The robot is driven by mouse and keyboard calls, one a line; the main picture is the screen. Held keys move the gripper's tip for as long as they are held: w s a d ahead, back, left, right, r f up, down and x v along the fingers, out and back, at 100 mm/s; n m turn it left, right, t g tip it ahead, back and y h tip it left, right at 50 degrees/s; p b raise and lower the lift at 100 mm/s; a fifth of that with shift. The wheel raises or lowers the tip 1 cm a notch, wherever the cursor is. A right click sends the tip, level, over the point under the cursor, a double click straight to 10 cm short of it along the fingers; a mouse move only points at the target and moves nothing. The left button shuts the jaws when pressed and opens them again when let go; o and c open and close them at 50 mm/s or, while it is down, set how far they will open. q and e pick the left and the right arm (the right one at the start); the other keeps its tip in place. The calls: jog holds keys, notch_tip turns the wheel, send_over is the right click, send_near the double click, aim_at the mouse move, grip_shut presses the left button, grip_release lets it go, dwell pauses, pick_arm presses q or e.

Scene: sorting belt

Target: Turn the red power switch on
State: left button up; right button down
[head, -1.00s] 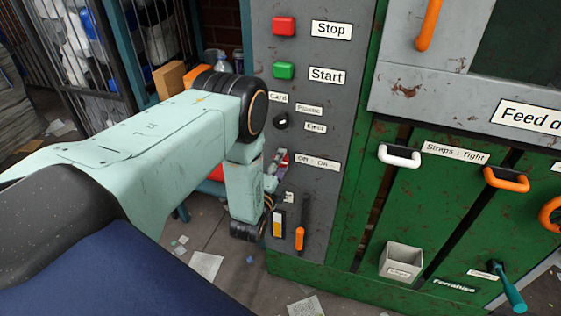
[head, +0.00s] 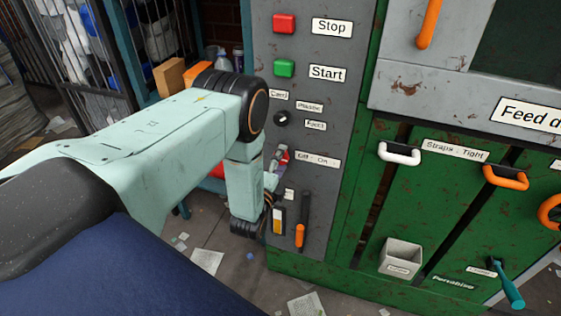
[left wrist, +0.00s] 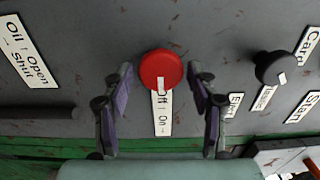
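The red power switch (left wrist: 160,70) is a round red knob on the grey panel. Its "Off : On" label (left wrist: 163,113) lies beside it, partly covered by the knob. My left gripper (left wrist: 160,68) is open, with one finger on each side of the knob and a gap showing on both sides. In the head view my left gripper (head: 277,166) is at the panel beside the "Off : On" label, and my arm hides part of it. A bit of red shows there between the fingers. My right gripper is not in view.
The grey panel (head: 330,95) also carries a red Stop button (head: 284,24), a green Start button (head: 284,68), a black selector knob (head: 282,118) and an orange-handled lever (head: 300,236) below. The green machine front (head: 400,215) with handles stands to the right.

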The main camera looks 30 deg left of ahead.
pick_arm(q)
jog(key=shift+o, duration=0.3)
jog(key=v, duration=1.2)
dwell(0.3)
jog(key=s+d+f+n+g+h, duration=0.3)
jog(key=s+d+f+n+g, duration=0.1)
jog(key=s+f+n+g, duration=0.85)
jog(key=s+d+r+n+g+b, duration=0.1)
jog(key=s+d+g, duration=0.1)
jog(key=s, duration=0.5)
jog(key=s+d+n+g+h+b, duration=0.1)
jog(key=s+d+n+g, duration=0.1)
jog(key=s, duration=0.6)
jog(key=shift+s+d+r+g, duration=0.25)
jog(key=shift+d+r+g, duration=0.15)
jog(key=shift+d, duration=0.55)
